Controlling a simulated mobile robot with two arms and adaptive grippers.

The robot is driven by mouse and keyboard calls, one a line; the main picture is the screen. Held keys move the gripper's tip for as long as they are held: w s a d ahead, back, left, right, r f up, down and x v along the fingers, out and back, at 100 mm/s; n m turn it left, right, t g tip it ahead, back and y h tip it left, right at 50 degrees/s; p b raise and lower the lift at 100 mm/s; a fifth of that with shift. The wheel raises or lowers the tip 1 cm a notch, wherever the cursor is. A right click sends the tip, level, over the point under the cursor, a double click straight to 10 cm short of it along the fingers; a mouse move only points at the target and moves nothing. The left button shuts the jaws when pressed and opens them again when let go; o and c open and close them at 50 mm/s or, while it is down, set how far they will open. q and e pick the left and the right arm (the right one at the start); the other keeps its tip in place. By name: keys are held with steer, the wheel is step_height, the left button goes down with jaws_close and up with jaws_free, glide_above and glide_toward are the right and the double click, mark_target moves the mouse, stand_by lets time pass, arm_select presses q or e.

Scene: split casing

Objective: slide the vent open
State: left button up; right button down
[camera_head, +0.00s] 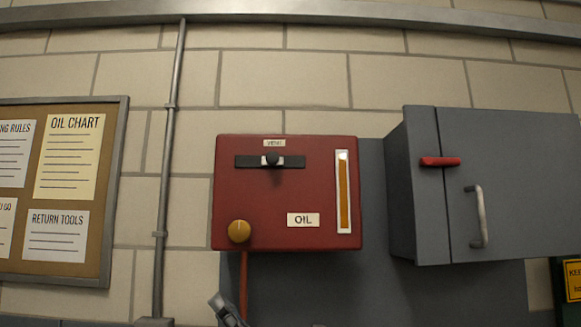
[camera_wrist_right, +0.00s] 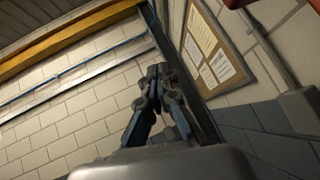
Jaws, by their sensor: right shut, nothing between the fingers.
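The vent is a dark horizontal slide (camera_head: 293,162) with a black knob (camera_head: 272,158) near its middle, under a small label on the upper part of a red oil box (camera_head: 250,200). A little light surface shows around the knob. My right gripper (camera_head: 217,301) is at the bottom edge of the head view, below the box and well apart from the vent. Its fingers also show in the right wrist view (camera_wrist_right: 155,76), closed together with nothing between them. The vent cannot be made out in the wrist view. My left gripper is not in view.
The box has a yellow knob (camera_head: 239,231) and an amber level gauge (camera_head: 343,192). A grey cabinet (camera_head: 520,185) with a red latch (camera_head: 440,162) stands to the right. A pipe (camera_head: 169,150) and notice board (camera_head: 119,150) are left. The space before the vent is clear.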

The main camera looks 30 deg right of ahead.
step_height(320, 180, up, 7)
steer(key=s+n+g+y, duration=0.2)
steer(key=n+g, duration=0.3)
steer(key=n, duration=0.5)
steer(key=n+t+h, duration=0.2)
steer(key=t+h, duration=0.3)
steer(key=h, duration=1)
glide_toward(280, 163)
steer(key=p+x, duration=0.4)
steer(key=p, duration=0.2)
steer(key=shift+p, duration=0.3)
steer(key=shift+w+a+r, duration=0.15)
steer(key=shift+w+a, duration=0.05)
steer(key=shift+a, duration=0.15)
steer(key=shift+w+a+r+p, duration=0.1)
steer(key=shift+a+p, duration=0.2)
steer(key=shift+d, duration=0.1)
